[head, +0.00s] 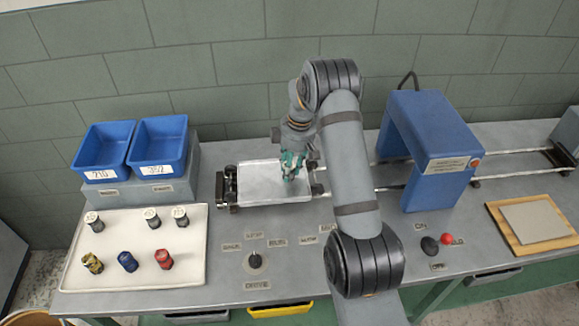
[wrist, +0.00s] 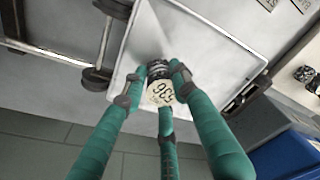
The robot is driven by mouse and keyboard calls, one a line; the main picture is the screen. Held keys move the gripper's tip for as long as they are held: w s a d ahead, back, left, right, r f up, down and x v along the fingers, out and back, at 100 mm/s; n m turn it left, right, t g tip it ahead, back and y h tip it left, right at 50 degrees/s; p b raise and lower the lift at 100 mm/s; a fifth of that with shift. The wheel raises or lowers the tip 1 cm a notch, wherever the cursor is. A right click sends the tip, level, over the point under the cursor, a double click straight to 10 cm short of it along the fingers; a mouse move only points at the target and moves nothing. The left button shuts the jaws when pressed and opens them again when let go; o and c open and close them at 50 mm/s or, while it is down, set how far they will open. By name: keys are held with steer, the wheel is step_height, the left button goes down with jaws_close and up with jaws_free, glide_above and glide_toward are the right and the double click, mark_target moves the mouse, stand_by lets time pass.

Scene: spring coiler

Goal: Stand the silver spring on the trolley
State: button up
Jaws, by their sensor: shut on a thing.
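The trolley (head: 258,190) has a pale flat plate with a raised rim and sits on the rails left of the blue arch. My gripper (head: 291,170) is over the right part of this plate. In the wrist view its teal fingers (wrist: 157,84) are shut around a spring (wrist: 157,69) with dark grey metallic coils. The spring's round cream end cap, with number marks, faces the camera. The trolley plate (wrist: 190,40) lies behind it. I cannot tell whether the spring touches the plate. In the head view the fingers mostly hide the spring.
A white tray (head: 130,222) at left holds three silver-grey springs in back and a yellow (head: 92,263), a blue (head: 128,262) and a red one (head: 164,259) in front. Two blue bins (head: 160,146) stand behind. The blue arch (head: 432,140) spans the rails at right.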

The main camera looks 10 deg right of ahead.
steer(key=shift+f, duration=0.2)
steer(key=o, duration=1.2)
steer(key=shift+c, duration=0.2)
steer(key=shift+r, duration=0.1)
steer(key=r, duration=0.4)
steer(key=d+r, duration=0.1)
steer(key=r, duration=0.7)
steer(key=shift+s+d+r+b, duration=0.1)
steer(key=shift+s+d+b, duration=0.15)
steer(key=shift+s+b, duration=0.15)
